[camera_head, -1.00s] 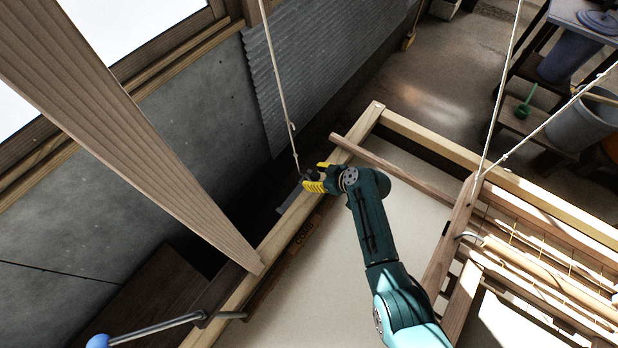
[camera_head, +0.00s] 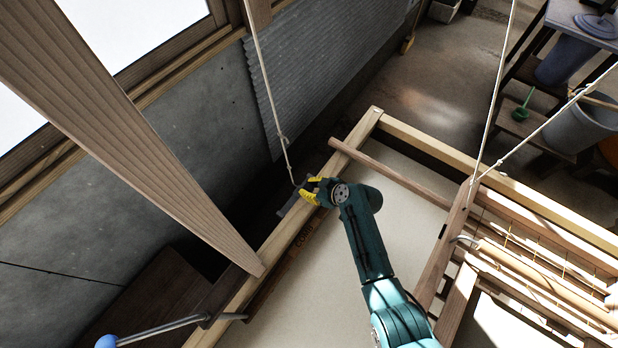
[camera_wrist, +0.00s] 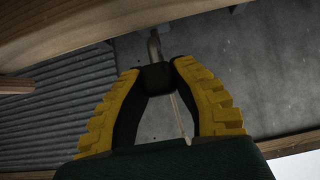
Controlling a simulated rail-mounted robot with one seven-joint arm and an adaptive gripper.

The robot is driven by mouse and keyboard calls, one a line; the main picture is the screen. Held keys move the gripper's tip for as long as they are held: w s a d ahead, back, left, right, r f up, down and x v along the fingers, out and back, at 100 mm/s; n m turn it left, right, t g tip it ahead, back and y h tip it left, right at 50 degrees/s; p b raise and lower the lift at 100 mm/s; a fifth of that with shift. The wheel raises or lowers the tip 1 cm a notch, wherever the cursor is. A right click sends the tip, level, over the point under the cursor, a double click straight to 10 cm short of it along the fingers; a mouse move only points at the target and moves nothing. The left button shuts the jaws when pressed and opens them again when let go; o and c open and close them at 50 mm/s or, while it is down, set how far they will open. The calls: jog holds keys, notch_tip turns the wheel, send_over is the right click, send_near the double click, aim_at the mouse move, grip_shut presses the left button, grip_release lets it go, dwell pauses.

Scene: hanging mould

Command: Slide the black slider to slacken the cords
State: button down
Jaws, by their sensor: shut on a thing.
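My gripper (camera_head: 307,189) is at the lower end of a pale cord (camera_head: 271,95), beside the left beam of the wooden frame. In the wrist view its yellow-and-black fingers (camera_wrist: 155,78) are closed on the black slider (camera_wrist: 156,79), a small dark block between the fingertips. In the head view the slider is too small and covered to make out. The cord has a small knot and runs up from the gripper. A pale cord stretch (camera_wrist: 178,115) also shows between the fingers. Two more cords (camera_head: 495,95) meet at the hanging mould (camera_head: 453,225) on the right.
The wooden frame (camera_head: 440,146) surrounds a pale board (camera_head: 330,270). A loose wooden bar (camera_head: 395,174) crosses it near my arm. A broad slanted plank (camera_head: 120,130) stands at left. A blue-ended metal handle (camera_head: 150,329) is at bottom left. A grey wall lies beyond the gripper.

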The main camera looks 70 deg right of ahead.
jog(key=a+p, duration=0.1)
jog(key=a, duration=0.1)
jog(key=a+p, duration=0.1)
jog(key=a, duration=0.1)
jog(key=w+a+p, duration=0.1)
jog(key=a, duration=0.2)
jog(key=shift+w+f, duration=0.1)
jog(key=shift+f, duration=0.05)
jog(key=c, duration=0.9)
grip_release()
jog(key=shift+w+a, duration=0.1)
jog(key=shift+a, duration=0.05)
jog(key=v, duration=1.2)
